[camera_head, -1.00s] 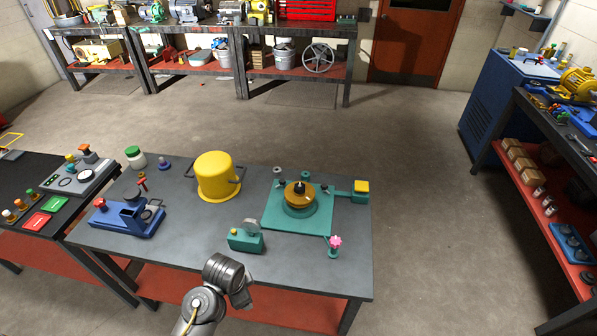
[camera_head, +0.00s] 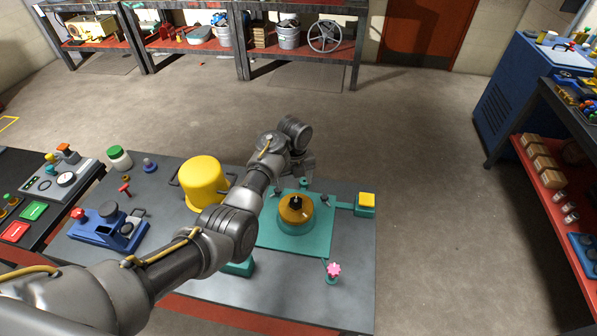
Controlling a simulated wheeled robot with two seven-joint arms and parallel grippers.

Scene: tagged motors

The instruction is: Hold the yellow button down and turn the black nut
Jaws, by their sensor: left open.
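The black nut (camera_head: 296,203) sits on top of a round brass-coloured part (camera_head: 295,214) in the middle of that plate. My left arm reaches in from the lower left. Its gripper (camera_head: 307,172) is open, above the back edge of the plate, beyond the nut and left of the button. It appears to touch neither. The fingertips are small and partly merged with the wrist. My right gripper is not in view.
A yellow pot (camera_head: 203,181) stands left of the plate, partly behind my arm. A pink knob (camera_head: 333,269) stands at the plate's front right. A blue fixture (camera_head: 108,228) is at the table's left. The table (camera_head: 357,285) is bare at front right.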

